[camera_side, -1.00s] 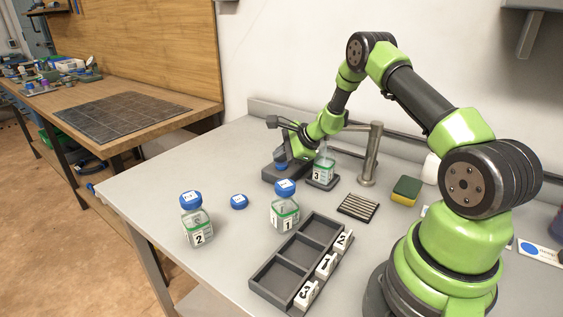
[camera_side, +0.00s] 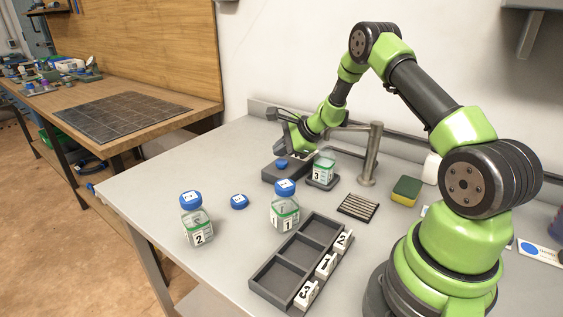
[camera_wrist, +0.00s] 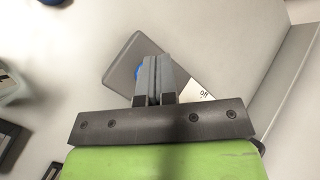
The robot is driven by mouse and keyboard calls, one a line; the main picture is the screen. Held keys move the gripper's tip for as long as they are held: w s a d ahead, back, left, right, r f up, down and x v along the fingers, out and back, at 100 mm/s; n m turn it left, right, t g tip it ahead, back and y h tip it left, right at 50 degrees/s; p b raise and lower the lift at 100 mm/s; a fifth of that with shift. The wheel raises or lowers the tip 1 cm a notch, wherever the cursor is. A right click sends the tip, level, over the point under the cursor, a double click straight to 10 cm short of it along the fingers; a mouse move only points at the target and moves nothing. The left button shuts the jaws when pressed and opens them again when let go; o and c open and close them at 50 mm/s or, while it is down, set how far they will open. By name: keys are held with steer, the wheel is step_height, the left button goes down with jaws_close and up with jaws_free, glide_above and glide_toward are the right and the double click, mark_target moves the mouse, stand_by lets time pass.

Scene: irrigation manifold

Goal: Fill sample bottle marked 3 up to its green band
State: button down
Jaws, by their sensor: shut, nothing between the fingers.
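Bottle 3 (camera_side: 323,169) stands upright and uncapped on a small dark pad (camera_side: 322,185) beside the metal post. Its green band shows near the top; I cannot tell the exact liquid level. A dark grey box (camera_side: 268,174) with a blue button (camera_side: 282,163) sits just left of it. My gripper (camera_side: 297,146) is above the back of this box, its fingertips partly hidden in the side view. In the wrist view my gripper (camera_wrist: 158,62) is shut and empty over the box (camera_wrist: 122,76), partly covering the blue button (camera_wrist: 138,72).
A metal post (camera_side: 371,155) stands right of bottle 3. Capped bottle 2 (camera_side: 197,228) and capped bottle 1 (camera_side: 284,213) stand in front, with a loose blue cap (camera_side: 239,201) between them. A dark rack (camera_side: 272,270), a slatted plate (camera_side: 359,207) and a sponge (camera_side: 406,190) lie nearer.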

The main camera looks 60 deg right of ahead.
mark_target(281, 163)
steer(key=shift+r, duration=2.5)
steer(key=shift+a+r, duration=0.15)
steer(key=shift+r, duration=0.05)
steer(key=s+a+r+n+y, duration=0.1)
steer(key=s+a+r+n, duration=0.15)
steer(key=a+r, duration=0.25)
steer(key=s+a+r+n+g, duration=0.1)
steer(key=s+a+r+n, duration=0.1)
steer(key=a+r+n, duration=0.25)
steer(key=s+a+r+n+y, duration=0.1)
steer(key=s+a+r+n, duration=0.2)
steer(key=a+r, duration=0.3)
steer(key=s+a+r+n+h, duration=0.1)
steer(key=s+a+n, duration=0.2)
steer(key=s, duration=0.6)
steer(key=s+a+r+n+h, duration=0.1)
steer(key=s+a+r+n, duration=0.1)
steer(key=s+n, duration=0.5)
steer(key=s+a, duration=0.1)
steer(key=s, duration=0.1)
steer(key=shift+s+n+g, duration=0.3)
steer(key=shift+s+g, duration=0.1)
